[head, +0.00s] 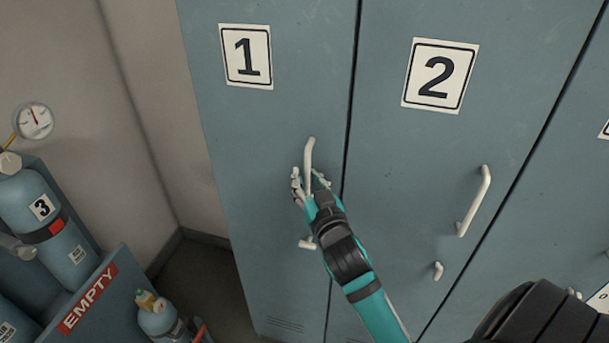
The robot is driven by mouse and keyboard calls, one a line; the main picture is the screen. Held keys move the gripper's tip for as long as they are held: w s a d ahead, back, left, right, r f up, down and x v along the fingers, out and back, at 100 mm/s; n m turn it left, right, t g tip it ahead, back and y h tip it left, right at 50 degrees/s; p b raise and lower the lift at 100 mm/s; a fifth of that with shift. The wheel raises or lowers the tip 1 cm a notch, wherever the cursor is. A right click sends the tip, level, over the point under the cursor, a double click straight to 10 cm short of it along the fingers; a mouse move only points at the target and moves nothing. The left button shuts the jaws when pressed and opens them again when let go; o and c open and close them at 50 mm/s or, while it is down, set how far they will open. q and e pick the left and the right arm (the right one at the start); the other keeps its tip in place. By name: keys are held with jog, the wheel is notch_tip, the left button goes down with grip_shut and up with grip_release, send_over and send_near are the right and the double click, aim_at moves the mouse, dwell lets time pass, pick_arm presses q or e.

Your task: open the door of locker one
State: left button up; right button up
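Locker one's door (280,240) is blue-grey and carries a white plate with the number 1 (246,57). It looks shut, flush with the door to its right. Its pale upright bar handle (309,155) is near the door's right edge. My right gripper (308,177) is at this handle, with its fingers spread on either side of the bar. They look open around it; I cannot tell whether either finger touches it. The gripper hides the handle's lower part. A small pale latch knob (307,244) sits below. My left gripper is not in view.
Locker two's door (430,170), with its own handle (474,201) and small knob (438,271), is shut on the right. At left, a blue rack marked EMPTY (116,299) and gas cylinders (55,235) stand near the wall. Some floor (205,277) shows between rack and lockers.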

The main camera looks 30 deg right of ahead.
jog(key=shift+s+r, duration=0.1)
jog(key=shift+s, duration=0.1)
jog(key=shift+c, duration=0.3)
jog(key=shift+w, duration=0.1)
grip_shut()
jog(key=shift+w+a, duration=0.1)
